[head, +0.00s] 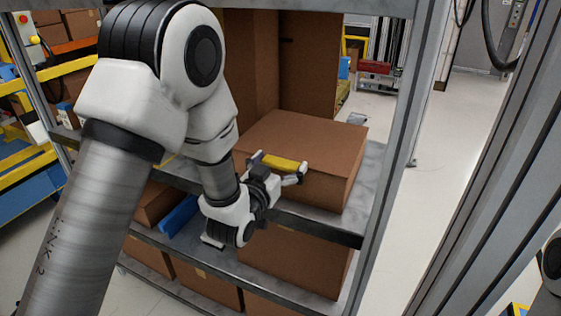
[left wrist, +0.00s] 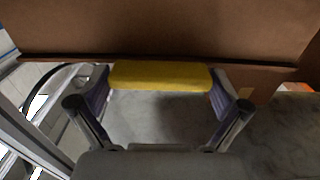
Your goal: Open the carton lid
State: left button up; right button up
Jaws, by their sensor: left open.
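The brown carton (head: 312,150) stands on the middle metal shelf, and its flat top looks closed. It also fills the upper part of the left wrist view (left wrist: 165,28). A yellow bar (head: 285,162) shows at the carton's near edge, and again in the left wrist view (left wrist: 160,75). My left gripper (head: 278,170) is at this edge with its fingers apart, one at each end of the bar. In the left wrist view the fingertips (left wrist: 160,84) look very close to the bar's ends; I cannot tell whether they touch. My right gripper is out of view.
The grey shelf (head: 325,222) has a metal upright (head: 388,130) to the right of the carton. Tall brown cardboard (head: 308,60) stands behind it. More cartons (head: 292,262) and a blue item (head: 180,215) lie on the level below. Open floor (head: 440,170) lies to the right.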

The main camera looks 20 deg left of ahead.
pick_arm(q)
jog(key=c, duration=1.3)
jog(key=r+g+p, duration=0.1)
jog(key=r+p, duration=0.1)
jog(key=p, duration=0.1)
jog(key=w+r+g+p, duration=0.1)
jog(key=r+p, duration=0.2)
jog(key=p, duration=0.1)
jog(key=r+p, duration=0.3)
jog(key=shift+w+r+g, duration=0.15)
jog(key=shift+r+g, duration=0.1)
jog(key=shift+g, duration=0.15)
jog(key=shift+w+r+p, duration=0.6)
jog(key=shift+w+r, duration=0.15)
jog(key=shift+r, duration=0.5)
jog(key=shift+w+r+p, duration=0.55)
jog(key=shift+w+r, duration=0.25)
jog(key=shift+r, duration=0.45)
jog(key=shift+w+r+p, duration=0.6)
jog(key=shift+w+r, duration=0.15)
jog(key=shift+r, duration=0.5)
jog(key=o, duration=1.3)
